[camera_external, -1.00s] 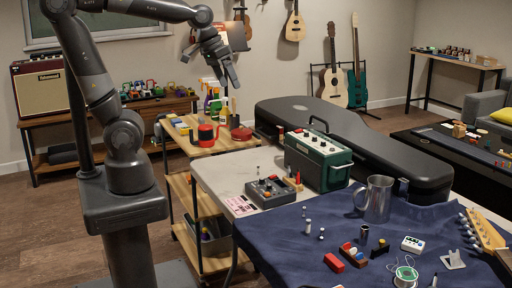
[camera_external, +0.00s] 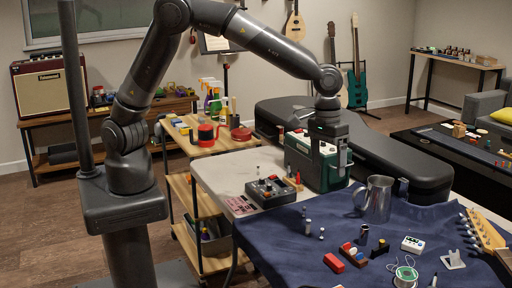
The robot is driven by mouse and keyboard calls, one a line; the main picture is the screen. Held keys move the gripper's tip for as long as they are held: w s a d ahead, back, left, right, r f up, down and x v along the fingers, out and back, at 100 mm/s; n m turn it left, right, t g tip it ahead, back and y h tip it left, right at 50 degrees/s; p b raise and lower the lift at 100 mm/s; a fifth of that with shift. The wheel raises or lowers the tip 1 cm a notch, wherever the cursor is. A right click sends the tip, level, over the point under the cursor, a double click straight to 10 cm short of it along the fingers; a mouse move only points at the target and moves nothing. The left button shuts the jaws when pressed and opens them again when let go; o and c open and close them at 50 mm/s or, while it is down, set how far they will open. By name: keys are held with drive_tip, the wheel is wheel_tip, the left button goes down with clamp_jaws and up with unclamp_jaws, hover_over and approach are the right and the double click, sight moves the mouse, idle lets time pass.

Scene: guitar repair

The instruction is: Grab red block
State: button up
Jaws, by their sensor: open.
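The red block (camera_external: 334,262) lies on the dark blue cloth (camera_external: 285,243) near the front of the table. My gripper (camera_external: 342,164) points down in front of the green amplifier box (camera_external: 305,166). It is above and behind the red block, well apart from it, with the metal mug between them to the right. The gripper is open and holds nothing that I can see. Its fingers are small and dark against the green box.
A metal mug (camera_external: 376,199) stands right of the block. A wire spool (camera_external: 405,276), a white pedal (camera_external: 412,244) and a guitar neck (camera_external: 484,232) are farther right. Cloth left of the block is mostly clear.

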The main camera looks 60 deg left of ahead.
drive_tip(key=s+d+f+y, duration=0.1)
drive_tip(key=s+d+f, duration=0.4)
drive_tip(key=d+f, duration=0.55)
hover_over(335, 260)
drive_tip(key=f, duration=0.4)
drive_tip(key=shift+s+a+f, duration=0.2)
drive_tip(key=shift+s+f, duration=0.05)
drive_tip(key=shift+f, duration=0.05)
drive_tip(key=shift+w+d+f, duration=0.1)
drive_tip(key=shift+w+f, duration=0.05)
drive_tip(key=shift+f, duration=1.2)
drive_tip(key=shift+w+f, duration=0.1)
drive_tip(key=shift+f, duration=1.25)
drive_tip(key=shift+c, duration=0.5)
drive_tip(key=c, duration=1)
drive_tip(key=shift+o, duration=0.2)
drive_tip(key=shift+r, duration=0.1)
